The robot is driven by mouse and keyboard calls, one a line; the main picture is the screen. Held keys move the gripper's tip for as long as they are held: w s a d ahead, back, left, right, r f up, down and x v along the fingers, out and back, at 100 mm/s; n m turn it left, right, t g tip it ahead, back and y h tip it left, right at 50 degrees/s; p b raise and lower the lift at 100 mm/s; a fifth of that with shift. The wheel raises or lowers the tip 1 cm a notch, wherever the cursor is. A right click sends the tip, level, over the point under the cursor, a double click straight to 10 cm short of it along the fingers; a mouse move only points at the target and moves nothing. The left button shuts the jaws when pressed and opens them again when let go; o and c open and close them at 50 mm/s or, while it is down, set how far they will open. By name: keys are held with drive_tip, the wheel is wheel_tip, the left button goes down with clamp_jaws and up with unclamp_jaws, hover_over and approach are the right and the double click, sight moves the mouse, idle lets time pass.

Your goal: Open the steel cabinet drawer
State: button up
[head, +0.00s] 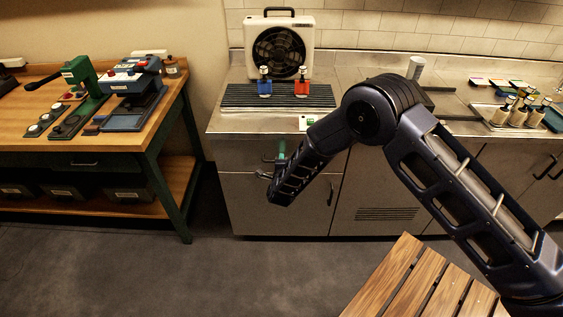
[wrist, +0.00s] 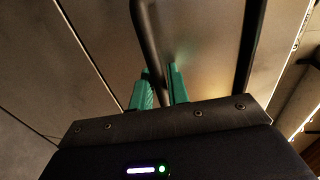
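The steel cabinet (head: 290,205) stands against the wall under the steel counter. Its upper left drawer front (head: 238,152) looks closed or nearly so; my arm covers part of it. My gripper (head: 281,149) is at this drawer front, with a green finger showing beside the dark drawer handle (head: 264,175). In the wrist view, the dark handle bar (wrist: 148,35) runs down between the two green fingers of my gripper (wrist: 160,72). The fingers are close together and look shut on the bar. The exact contact is partly hidden.
A second dark bar (wrist: 251,45) shows at the right in the wrist view. A lower door handle (head: 331,193) is below my arm. A slatted wooden surface (head: 405,285) is at the front right. A green-legged workbench (head: 165,150) stands left; floor between is clear.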

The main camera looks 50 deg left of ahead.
clamp_jaws()
drive_tip(key=f+v, duration=0.3)
drive_tip(key=v, duration=1.1)
drive_tip(key=s+d+f+v, duration=0.1)
drive_tip(key=f+v, duration=0.2)
drive_tip(key=v, duration=1.1)
unclamp_jaws()
drive_tip(key=shift+s+d+r, duration=0.1)
